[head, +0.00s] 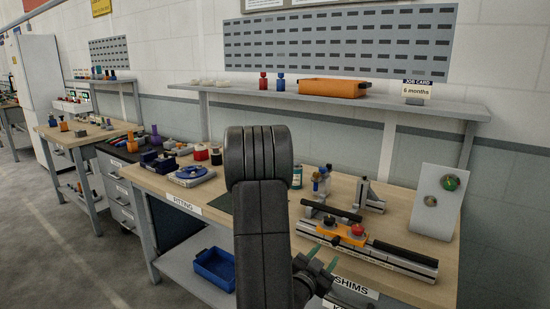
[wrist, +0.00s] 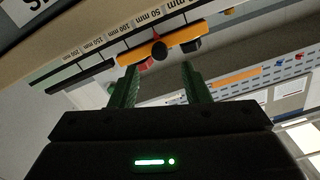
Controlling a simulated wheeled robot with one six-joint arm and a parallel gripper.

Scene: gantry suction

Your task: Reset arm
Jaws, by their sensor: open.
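My gripper (head: 322,259) is open, with two green fingers spread apart and nothing visible between them. In the head view it hangs in front of the bench's front edge, beside my dark arm. In the wrist view my gripper (wrist: 158,76) points toward an orange slider with a black knob (wrist: 159,50) on a marked rail. The fingers look apart from it, though the exact distance is hard to tell. My arm hides part of the bench middle.
The wooden bench (head: 397,209) carries a grey rail with an orange slider (head: 340,234), a white upright panel (head: 437,202) and several small parts. An orange tray (head: 333,88) sits on the shelf above. A blue bin (head: 216,266) stands below. Floor is clear at left.

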